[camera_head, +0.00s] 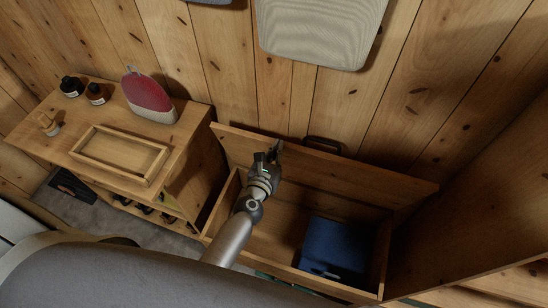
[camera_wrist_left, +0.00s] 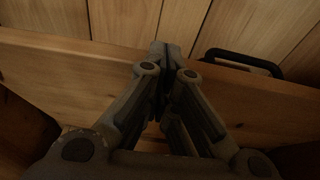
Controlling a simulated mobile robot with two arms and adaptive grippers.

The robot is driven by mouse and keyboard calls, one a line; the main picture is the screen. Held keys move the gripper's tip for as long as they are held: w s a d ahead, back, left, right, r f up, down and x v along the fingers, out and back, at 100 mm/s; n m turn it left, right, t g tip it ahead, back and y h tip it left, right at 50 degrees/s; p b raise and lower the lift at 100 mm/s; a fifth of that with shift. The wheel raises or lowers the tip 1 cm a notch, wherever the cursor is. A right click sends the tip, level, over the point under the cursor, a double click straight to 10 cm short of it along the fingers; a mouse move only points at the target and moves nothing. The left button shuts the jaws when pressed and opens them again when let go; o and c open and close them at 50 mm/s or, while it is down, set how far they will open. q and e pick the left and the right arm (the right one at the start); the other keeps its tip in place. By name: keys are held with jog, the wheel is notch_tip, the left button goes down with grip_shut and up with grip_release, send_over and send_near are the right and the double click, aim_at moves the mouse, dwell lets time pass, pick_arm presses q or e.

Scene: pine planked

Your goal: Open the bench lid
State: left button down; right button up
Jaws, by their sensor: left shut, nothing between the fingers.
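The bench lid (camera_head: 330,170) is a long pine board standing raised, close to the planked wall. Its black handle (camera_head: 323,145) shows at the upper edge, on the side facing the wall, and also at the upper right of the left wrist view (camera_wrist_left: 243,62). The bench box (camera_head: 285,215) below is open. My left gripper (camera_head: 276,150) is over the box at the lid's inner face near its upper edge, left of the handle. In the left wrist view its fingers (camera_wrist_left: 164,50) are closed together with nothing between them. I cannot tell whether they touch the lid. My right gripper is not in view.
A dark blue object (camera_head: 333,248) lies in the right part of the bench box. A pine shelf (camera_head: 185,150) at left carries a wooden tray (camera_head: 105,167), dark bottles and a red-and-grey item (camera_head: 146,95). A wooden panel (camera_head: 480,200) stands at right.

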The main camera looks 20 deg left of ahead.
pick_arm(q)
jog(key=shift+w+r, duration=0.15)
jog(key=shift+w, duration=0.55)
jog(key=s+r, duration=0.2)
jog(key=s, duration=1)
